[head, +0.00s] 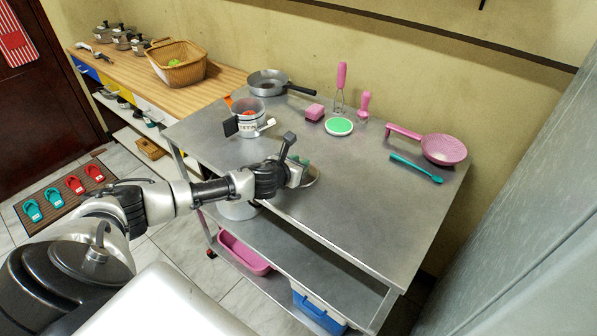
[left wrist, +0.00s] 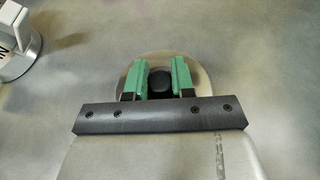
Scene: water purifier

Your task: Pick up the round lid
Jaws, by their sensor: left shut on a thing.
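The round lid (left wrist: 203,82) is a metal disc with a dark round knob (left wrist: 159,78) at its middle. My left gripper (left wrist: 159,76) has its green-padded fingers on both sides of the knob and is shut on it. In the head view the lid (head: 311,178) shows partly behind my left gripper (head: 299,172), over the front part of the metal table. The gripper hides much of the lid there. Whether the lid touches the table or is just above it, I cannot tell. My right gripper is in neither view.
The steel table (head: 345,215) is clear around the lid. A clear-and-white container (head: 247,118) stands to the left. A frying pan (head: 268,83), pink utensils, a green-topped round item (head: 339,126) and a pink strainer (head: 443,149) lie along the back.

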